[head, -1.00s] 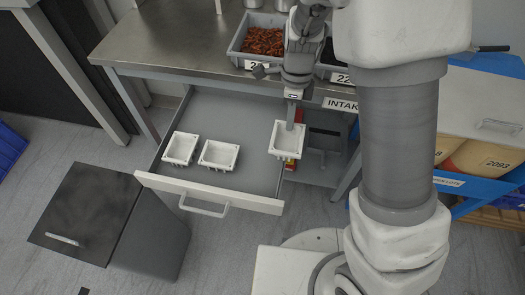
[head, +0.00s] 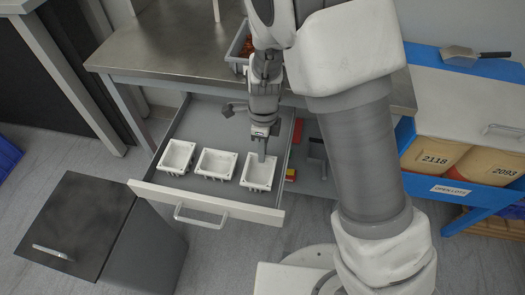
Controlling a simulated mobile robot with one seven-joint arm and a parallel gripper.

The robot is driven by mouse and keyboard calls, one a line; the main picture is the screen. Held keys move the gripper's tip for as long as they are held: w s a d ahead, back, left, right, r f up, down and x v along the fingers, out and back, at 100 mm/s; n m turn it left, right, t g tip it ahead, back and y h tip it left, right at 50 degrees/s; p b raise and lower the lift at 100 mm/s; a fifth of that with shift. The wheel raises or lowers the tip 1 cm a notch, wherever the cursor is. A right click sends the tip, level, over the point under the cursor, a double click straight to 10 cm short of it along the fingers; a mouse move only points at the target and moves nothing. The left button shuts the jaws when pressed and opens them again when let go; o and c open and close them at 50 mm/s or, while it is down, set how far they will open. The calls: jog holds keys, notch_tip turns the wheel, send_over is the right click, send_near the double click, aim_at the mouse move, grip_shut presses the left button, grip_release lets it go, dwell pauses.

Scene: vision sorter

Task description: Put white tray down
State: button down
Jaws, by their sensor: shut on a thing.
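A white tray (head: 256,176) is in my gripper (head: 264,155), at the right front of the open drawer (head: 220,132). My gripper is shut on the tray's far right wall. Two more white trays, a middle one (head: 215,164) and a left one (head: 178,157), stand in the drawer in a row to its left. The held tray looks level and close beside the middle tray. I cannot tell whether its underside touches the drawer floor.
The drawer's front panel (head: 203,202) and handle are just nearer. The metal bench (head: 170,50) is behind, with a grey bin (head: 237,45) partly hidden by my arm. A dark cabinet (head: 80,210) stands at front left. The drawer's back is clear.

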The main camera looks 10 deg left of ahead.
jog(key=shift+f, duration=0.2)
jog(key=c, duration=0.9)
grip_release()
jog(key=shift+r, duration=0.1)
